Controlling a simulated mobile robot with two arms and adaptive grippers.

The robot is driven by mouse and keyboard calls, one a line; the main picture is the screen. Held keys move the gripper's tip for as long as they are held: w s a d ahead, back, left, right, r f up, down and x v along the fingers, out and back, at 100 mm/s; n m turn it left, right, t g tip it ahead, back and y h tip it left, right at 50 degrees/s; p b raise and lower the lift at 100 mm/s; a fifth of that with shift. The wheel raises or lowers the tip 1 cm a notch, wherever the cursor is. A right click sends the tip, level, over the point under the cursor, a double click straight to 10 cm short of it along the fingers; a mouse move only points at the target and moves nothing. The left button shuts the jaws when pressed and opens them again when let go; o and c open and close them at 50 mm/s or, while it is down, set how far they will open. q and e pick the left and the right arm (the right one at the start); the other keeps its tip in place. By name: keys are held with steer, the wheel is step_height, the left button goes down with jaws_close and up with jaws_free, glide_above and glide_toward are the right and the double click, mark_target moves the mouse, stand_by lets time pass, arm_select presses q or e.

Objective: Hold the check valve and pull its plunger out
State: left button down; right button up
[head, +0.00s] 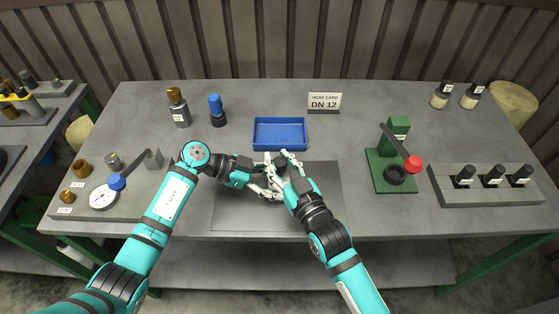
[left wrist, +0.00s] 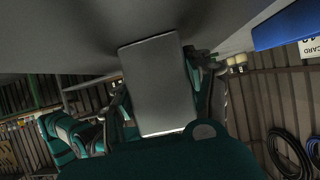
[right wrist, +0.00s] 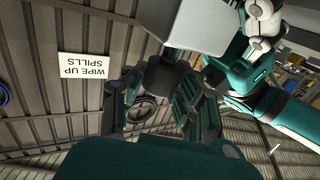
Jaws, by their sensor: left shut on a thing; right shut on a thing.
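The check valve shows as a plain grey block in the left wrist view (left wrist: 158,88), between the fingers of my left gripper (head: 268,188), which is shut on it. In the right wrist view, the grey body (right wrist: 200,25) is at the top, with the dark round plunger (right wrist: 164,76) at its near end. My right gripper (head: 284,166) is shut on the plunger. In the head view both grippers meet above the dark mat (head: 320,205), and their fingers mostly hide the valve. I cannot tell how far out the plunger is.
An empty blue tray (head: 280,148) is just behind the grippers. A green press with a red knob (head: 395,136) and a grey rack with black-topped parts (head: 486,198) stand right. A dial gauge (head: 103,197) and brass fittings are left. The mat's right side is clear.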

mark_target(279, 161)
arm_select(q)
steer(key=shift+a, duration=0.1)
arm_select(e)
jaws_close()
arm_select(q)
steer(key=shift+w+a, duration=0.1)
steer(key=shift+w, duration=0.05)
arm_select(e)
steer(key=shift+r, duration=1.6)
steer(key=o, duration=1)
jaws_free()
steer(key=shift+f, duration=0.1)
steer(key=shift+c, duration=0.2)
